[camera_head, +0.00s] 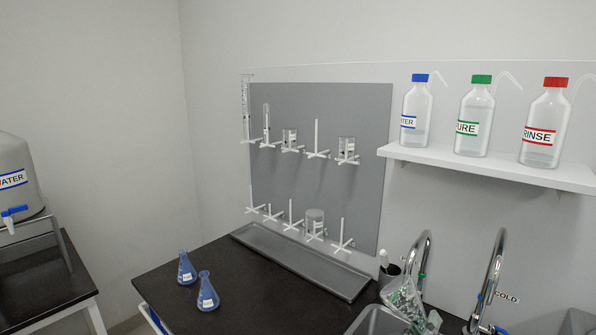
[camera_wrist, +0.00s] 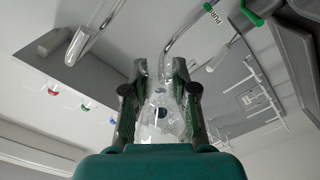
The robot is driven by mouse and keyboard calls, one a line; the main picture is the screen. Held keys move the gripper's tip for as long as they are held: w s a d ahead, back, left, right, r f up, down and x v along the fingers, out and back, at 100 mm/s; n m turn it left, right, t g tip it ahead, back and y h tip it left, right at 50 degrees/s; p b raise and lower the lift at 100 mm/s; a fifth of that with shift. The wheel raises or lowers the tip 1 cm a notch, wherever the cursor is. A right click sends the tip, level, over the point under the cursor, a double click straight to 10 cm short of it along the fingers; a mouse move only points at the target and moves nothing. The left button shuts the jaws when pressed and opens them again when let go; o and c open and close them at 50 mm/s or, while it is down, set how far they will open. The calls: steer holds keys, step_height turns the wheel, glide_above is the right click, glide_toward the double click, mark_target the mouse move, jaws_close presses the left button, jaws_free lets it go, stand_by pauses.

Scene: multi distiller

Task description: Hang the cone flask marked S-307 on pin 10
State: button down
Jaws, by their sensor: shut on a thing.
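In the wrist view my gripper (camera_wrist: 159,74) is shut on a clear glass cone flask (camera_wrist: 158,128), whose neck lies between the two fingers. No S-307 mark can be read on it. In the head view the grey pegboard (camera_head: 375,130) hangs on the wall with two rows of white pins; their numbers are too small to read. A short glass vessel hangs in the lower row, while its right-end pin (camera_head: 342,236) looks empty. Two blue cone flasks (camera_head: 187,270) (camera_head: 208,296) stand on the black counter, their labels unreadable.
A grey drip tray (camera_head: 290,262) lies below the board. Two curved taps (camera_head: 423,240) (camera_head: 492,265) rise at the sink. A white shelf (camera_head: 490,166) holds three wash bottles. The counter's middle is clear.

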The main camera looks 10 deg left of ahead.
steer(key=m, duration=0.9)
steer(key=shift+w, duration=0.1)
stand_by(0.3)
